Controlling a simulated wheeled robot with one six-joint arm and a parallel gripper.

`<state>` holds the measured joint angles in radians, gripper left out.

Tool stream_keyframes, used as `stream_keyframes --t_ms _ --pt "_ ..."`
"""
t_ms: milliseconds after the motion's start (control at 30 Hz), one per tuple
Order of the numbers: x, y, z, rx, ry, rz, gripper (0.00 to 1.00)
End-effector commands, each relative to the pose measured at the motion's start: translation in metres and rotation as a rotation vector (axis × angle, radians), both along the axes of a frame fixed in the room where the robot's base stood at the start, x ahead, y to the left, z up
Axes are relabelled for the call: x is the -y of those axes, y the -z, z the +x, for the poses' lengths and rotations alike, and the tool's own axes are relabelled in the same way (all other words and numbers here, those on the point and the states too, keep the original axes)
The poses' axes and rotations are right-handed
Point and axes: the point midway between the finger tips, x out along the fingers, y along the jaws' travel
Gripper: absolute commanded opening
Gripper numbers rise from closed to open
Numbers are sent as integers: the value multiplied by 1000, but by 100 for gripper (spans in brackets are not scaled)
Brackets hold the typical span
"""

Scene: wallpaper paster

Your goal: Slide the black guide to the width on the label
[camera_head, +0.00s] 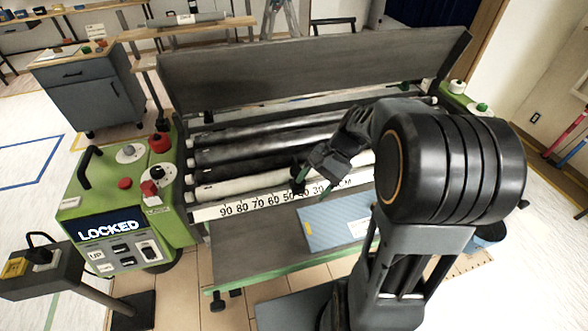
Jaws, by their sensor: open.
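The black guide (297,184) stands at the white scale (250,206), near the 40 and 50 marks; its exact reading is partly hidden. The scale's numbers fall from 90 at the left to 30 toward the right. My gripper (316,179) is open, close to the guide on its right; I cannot tell whether they touch. A blue sheet (325,226) with a pale patch (358,228) lies on the front table, partly behind my arm. I cannot read a width on any label.
Dark and white rollers (240,155) lie behind the scale. A grey panel (300,68) rises behind them. The table's left part (250,248) is clear.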

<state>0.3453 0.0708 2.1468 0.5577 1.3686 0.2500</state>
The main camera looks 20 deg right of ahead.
Motion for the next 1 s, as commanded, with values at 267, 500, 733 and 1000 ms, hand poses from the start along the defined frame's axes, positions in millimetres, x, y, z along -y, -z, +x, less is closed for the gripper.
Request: stream_keyframes --t_ms 267,500,733,1000 --pt "60 34 59 -331 417 533 62" --pt "105 53 79 -432 569 812 62" --pt "107 57 85 -453 603 892 62" --pt "57 57 94 -455 601 891 62"
